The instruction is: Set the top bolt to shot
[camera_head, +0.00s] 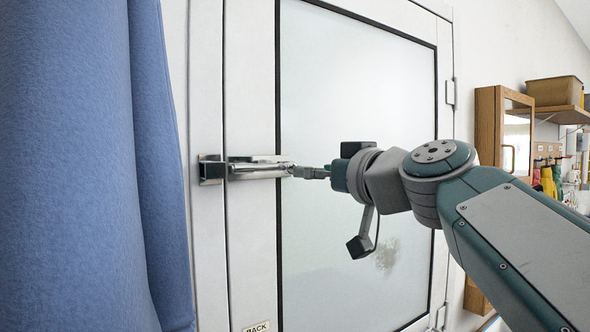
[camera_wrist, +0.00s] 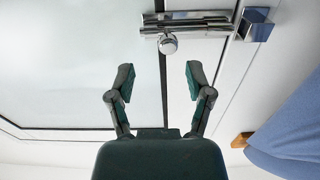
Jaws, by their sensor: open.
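The top bolt (camera_head: 258,168) is a shiny metal slide bolt lying level on the white door's left stile. Its keeper (camera_head: 211,170) is on the frame just left of it. In the wrist view, the bolt (camera_wrist: 200,22) is at the top and the keeper (camera_wrist: 256,24) is to its right. The bolt's round knob (camera_wrist: 168,44) is toward the end away from the keeper. I see no rod clearly crossing the narrow gap. My gripper (camera_head: 318,172) is just right of the knob; in the wrist view its open, empty fingers (camera_wrist: 159,76) point toward the knob, apart from it.
A blue cloth-like hanging (camera_head: 90,170) fills the left side of the head view. The door has a large frosted pane (camera_head: 350,75). A wooden cabinet (camera_head: 489,125) and a shelf with a box (camera_head: 555,91) are on the right. A "BACK" label (camera_head: 257,327) is low on the door.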

